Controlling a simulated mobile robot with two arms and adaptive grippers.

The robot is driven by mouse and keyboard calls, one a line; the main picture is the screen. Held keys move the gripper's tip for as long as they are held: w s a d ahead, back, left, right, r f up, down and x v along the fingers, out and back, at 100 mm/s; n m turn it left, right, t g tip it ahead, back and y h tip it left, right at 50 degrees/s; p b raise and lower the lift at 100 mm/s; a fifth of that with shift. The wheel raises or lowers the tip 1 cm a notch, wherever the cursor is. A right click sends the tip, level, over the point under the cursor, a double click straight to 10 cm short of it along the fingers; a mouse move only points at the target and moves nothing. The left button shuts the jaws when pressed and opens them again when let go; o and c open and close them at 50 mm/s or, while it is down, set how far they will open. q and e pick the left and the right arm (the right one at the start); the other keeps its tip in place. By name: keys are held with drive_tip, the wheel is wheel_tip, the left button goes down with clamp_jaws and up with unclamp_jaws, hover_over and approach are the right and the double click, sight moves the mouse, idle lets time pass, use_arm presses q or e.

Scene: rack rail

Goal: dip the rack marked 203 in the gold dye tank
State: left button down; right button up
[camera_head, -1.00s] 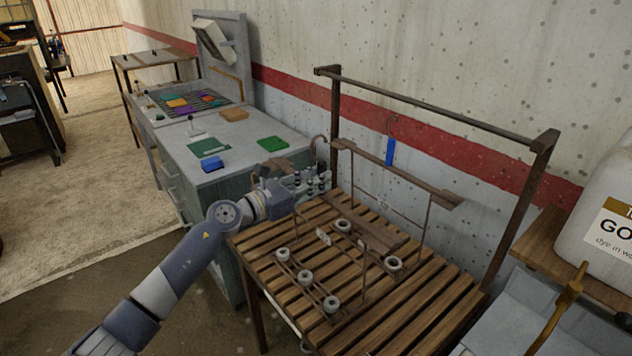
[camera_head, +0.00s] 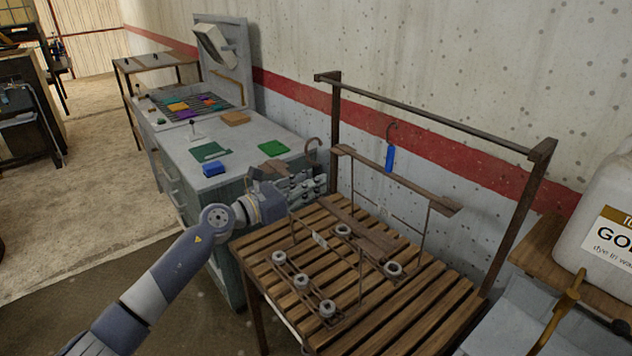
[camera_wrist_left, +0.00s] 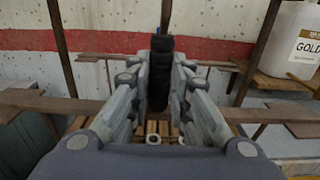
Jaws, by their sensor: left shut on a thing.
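My left gripper (camera_head: 308,186) is shut on the dark ribbed stem of the front rack, which shows between the fingers in the left wrist view (camera_wrist_left: 160,75). This rack's hook (camera_head: 313,146) rises above the gripper, and its wooden top bar (camera_head: 375,238) runs to the right. Its wire frame hangs over the slatted table (camera_head: 415,320), with a small white tag (camera_head: 320,240) too small to read. I cannot tell whether it touches the slats. A second rack (camera_head: 395,181) with a blue tag (camera_head: 390,158) stands behind. The gold dye tank cannot be made out for certain. My right gripper is out of view.
A white jug (camera_head: 605,200) labelled "GO…" stands on a wooden shelf at the right; it reads "GOLD" in the left wrist view (camera_wrist_left: 290,45). Below is a pale basin-like surface (camera_head: 500,320) with a brass-coloured rod (camera_head: 560,310). A dark rail (camera_head: 430,112) spans the table's back.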

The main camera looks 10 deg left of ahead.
use_arm(q)
drive_tip(key=v, duration=0.7)
drive_tip(key=shift+s+a+r+b, duration=0.15)
drive_tip(key=shift+s+r+b, duration=0.1)
drive_tip(key=shift+b, duration=0.2)
drive_tip(key=c, duration=2.1)
unclamp_jaws()
clamp_jaws()
drive_tip(key=shift+f, duration=0.1)
